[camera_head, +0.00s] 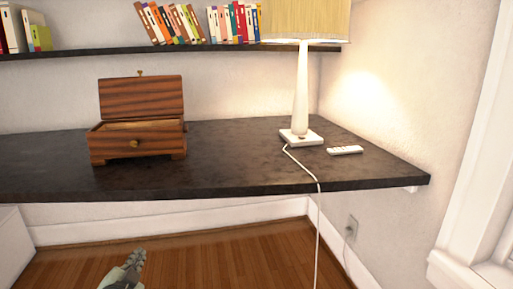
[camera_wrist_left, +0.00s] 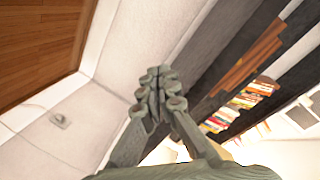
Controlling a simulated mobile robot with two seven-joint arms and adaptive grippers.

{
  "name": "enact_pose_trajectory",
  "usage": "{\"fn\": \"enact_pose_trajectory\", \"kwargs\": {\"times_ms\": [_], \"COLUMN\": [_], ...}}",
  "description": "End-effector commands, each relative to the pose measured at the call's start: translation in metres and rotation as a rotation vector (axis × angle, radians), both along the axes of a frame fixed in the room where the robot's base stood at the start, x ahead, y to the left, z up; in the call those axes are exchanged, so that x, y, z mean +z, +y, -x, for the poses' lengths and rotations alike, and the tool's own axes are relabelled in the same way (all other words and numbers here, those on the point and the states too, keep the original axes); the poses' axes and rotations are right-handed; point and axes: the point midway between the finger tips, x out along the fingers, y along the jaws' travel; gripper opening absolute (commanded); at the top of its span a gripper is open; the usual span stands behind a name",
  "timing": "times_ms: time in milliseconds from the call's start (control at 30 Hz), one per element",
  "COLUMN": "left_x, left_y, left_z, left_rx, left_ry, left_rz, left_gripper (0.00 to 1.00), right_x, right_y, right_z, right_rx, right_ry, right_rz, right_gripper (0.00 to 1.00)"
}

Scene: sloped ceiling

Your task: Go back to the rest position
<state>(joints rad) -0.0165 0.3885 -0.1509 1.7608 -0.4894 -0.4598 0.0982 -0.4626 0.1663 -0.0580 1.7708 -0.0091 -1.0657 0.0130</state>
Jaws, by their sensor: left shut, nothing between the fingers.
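My left gripper (camera_head: 134,261) shows at the bottom of the head view, over the wood floor and in front of the desk. It is shut and empty. In the left wrist view its fingers (camera_wrist_left: 158,88) are together, with nothing between them. My right gripper is in neither view.
A dark desk (camera_head: 235,165) runs along the wall, with an open wooden box (camera_head: 138,140), a white lamp (camera_head: 301,90) and a white remote (camera_head: 345,150) on it. The lamp's cord (camera_head: 318,215) hangs over the front edge. A shelf (camera_head: 180,48) holds books. The floor (camera_head: 215,260) below is clear.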

Motion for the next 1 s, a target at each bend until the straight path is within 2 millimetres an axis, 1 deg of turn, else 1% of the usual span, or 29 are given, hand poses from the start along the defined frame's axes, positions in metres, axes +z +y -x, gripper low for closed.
{"fn": "enact_pose_trajectory", "kwargs": {"times_ms": [33,67,100,167,200,267,300,367,400,433,500,600,700,800,1000], "left_x": [-0.038,-0.057,-0.083,-0.120,-0.143,-0.176,-0.196,-0.224,-0.240,-0.250,-0.270,-0.288,-0.297,-0.300,-0.301], "left_y": [0.002,0.003,0.005,0.004,0.003,0.000,-0.004,-0.009,-0.015,-0.018,-0.027,-0.037,-0.044,-0.047,-0.047], "left_z": [0.021,0.033,0.051,0.079,0.099,0.131,0.154,0.189,0.212,0.228,0.264,0.302,0.325,0.334,0.334], "left_rx": [0.041,0.067,0.099,0.147,0.175,0.217,0.244,0.283,0.306,0.321,0.353,0.386,0.404,0.411,0.411], "left_ry": [0.088,0.137,0.204,0.303,0.369,0.469,0.536,0.635,0.697,0.741,0.834,0.933,0.992,1.016,1.018], "left_rz": [0.053,0.082,0.119,0.174,0.208,0.255,0.288,0.334,0.363,0.382,0.422,0.464,0.489,0.499,0.499], "left_gripper": [0.00,0.00,0.00,0.00,0.00,0.00,0.00,0.00,0.00,0.00,0.00,0.00,0.00,0.00,0.00], "right_x": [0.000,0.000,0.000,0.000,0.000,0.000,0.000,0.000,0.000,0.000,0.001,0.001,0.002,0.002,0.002], "right_y": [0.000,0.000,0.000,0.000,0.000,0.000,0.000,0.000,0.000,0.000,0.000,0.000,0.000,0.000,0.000], "right_z": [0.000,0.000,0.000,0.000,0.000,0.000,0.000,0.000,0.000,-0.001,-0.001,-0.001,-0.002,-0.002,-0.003], "right_rx": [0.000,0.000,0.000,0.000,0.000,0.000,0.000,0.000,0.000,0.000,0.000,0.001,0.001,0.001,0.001], "right_ry": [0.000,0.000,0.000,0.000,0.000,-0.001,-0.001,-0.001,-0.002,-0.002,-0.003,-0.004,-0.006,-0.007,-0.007], "right_rz": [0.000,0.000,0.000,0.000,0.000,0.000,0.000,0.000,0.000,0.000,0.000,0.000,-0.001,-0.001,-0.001], "right_gripper": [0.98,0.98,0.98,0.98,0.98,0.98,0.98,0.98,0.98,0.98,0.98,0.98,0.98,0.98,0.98]}}
